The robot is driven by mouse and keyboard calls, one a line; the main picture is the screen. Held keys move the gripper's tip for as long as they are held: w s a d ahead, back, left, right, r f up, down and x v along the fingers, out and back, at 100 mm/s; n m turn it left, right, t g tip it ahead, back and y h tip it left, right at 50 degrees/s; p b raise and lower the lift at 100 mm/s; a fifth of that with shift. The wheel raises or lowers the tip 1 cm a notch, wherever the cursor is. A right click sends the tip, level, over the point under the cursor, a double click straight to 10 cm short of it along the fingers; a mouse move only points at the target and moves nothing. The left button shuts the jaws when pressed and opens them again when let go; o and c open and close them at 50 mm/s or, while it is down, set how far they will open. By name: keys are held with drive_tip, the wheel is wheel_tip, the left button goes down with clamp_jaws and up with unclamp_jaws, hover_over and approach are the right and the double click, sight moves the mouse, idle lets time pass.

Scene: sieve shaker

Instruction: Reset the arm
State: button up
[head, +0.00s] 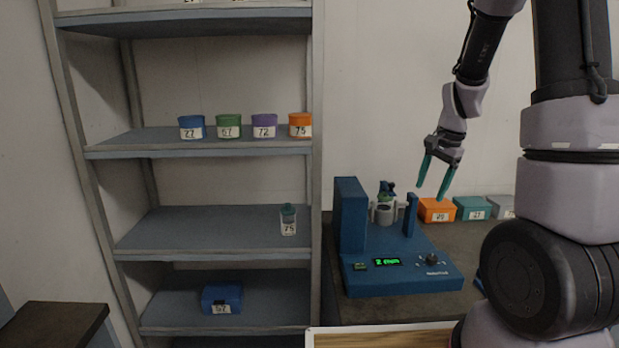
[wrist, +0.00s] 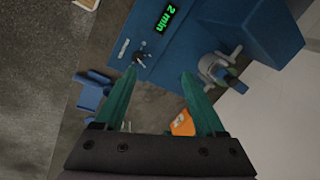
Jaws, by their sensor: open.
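My gripper (head: 437,177) hangs in the air above the bench, just right of the blue sieve shaker (head: 400,277). Its two teal fingers are apart with nothing between them. In the wrist view, my gripper (wrist: 155,88) points down over the bench, and the shaker (wrist: 200,40) lies beyond the fingertips. The shaker's green display (head: 388,262) reads "2 min". A clear holder with a dark green and blue top (head: 386,200) stands on the shaker between its uprights.
An orange box (head: 437,211), a teal box (head: 472,208) and a grey box (head: 500,206) stand at the bench's back. A wooden-topped surface (head: 385,339) is in front.

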drive_tip(key=s+a+r+n+t, duration=0.2)
drive_tip(key=s+a+r+n, duration=0.2)
drive_tip(key=s+r, duration=0.5)
drive_tip(key=s+a+r+n+t, duration=0.3)
drive_tip(key=s+a+r+n, duration=0.1)
drive_tip(key=s+r, duration=0.6)
wheel_tip(320, 180, up, 2)
drive_tip(key=shift+a+r+y, duration=0.1)
drive_tip(key=shift+a+y, duration=0.05)
drive_tip(key=shift+y, duration=0.15)
drive_tip(key=shift+w, duration=0.1)
idle(0.3)
